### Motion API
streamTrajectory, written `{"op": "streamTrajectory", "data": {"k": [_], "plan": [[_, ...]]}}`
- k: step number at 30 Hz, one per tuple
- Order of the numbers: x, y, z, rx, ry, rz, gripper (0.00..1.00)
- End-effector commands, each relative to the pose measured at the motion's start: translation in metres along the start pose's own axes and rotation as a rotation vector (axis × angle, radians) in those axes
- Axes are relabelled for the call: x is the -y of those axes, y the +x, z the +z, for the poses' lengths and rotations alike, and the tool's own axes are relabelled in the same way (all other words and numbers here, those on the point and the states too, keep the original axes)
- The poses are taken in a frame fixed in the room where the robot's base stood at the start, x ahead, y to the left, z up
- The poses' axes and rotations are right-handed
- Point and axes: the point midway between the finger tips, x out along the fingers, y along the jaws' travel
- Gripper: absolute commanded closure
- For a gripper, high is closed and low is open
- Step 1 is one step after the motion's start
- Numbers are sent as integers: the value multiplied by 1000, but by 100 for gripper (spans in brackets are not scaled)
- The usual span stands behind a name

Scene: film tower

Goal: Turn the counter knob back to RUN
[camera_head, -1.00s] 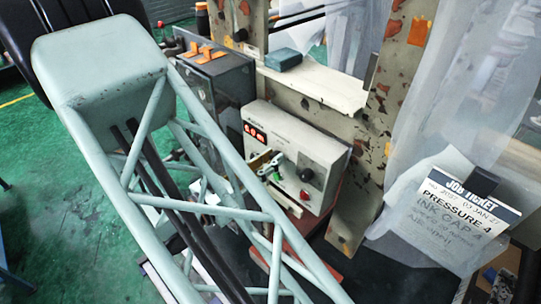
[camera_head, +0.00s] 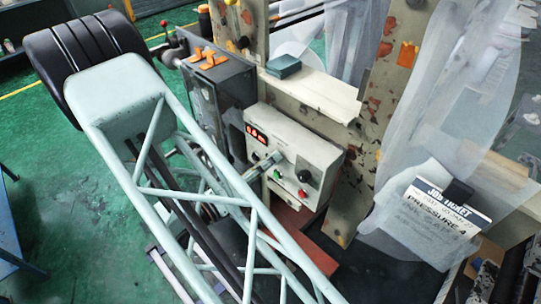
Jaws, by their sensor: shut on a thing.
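The counter (camera_head: 318,150) is a pale grey box with a red lit display (camera_head: 257,134) at the left of its front panel. My gripper (camera_head: 268,162) reaches the panel from the lower left, just below the display. It is shut on the counter knob, which it mostly hides. I cannot read the RUN mark or tell which way the knob points. A green button (camera_head: 278,174), a red button (camera_head: 302,193) and a round black knob (camera_head: 304,176) show to the right of my gripper.
A dark box with orange switches (camera_head: 208,60) stands left of the counter. A shelf with a teal block (camera_head: 283,66) is above it. A job ticket (camera_head: 446,205) hangs at the right beside translucent sheeting. Green floor (camera_head: 60,200) is open at the left.

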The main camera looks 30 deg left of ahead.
Motion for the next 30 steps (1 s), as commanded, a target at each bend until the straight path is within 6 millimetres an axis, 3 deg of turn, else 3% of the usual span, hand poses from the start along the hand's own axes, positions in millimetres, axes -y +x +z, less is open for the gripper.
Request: {"op": "streamTrajectory", "data": {"k": [18,30], "plan": [[0,0,0,-1,-486,0,92],[-2,0,-1,0,-633,0,92]]}}
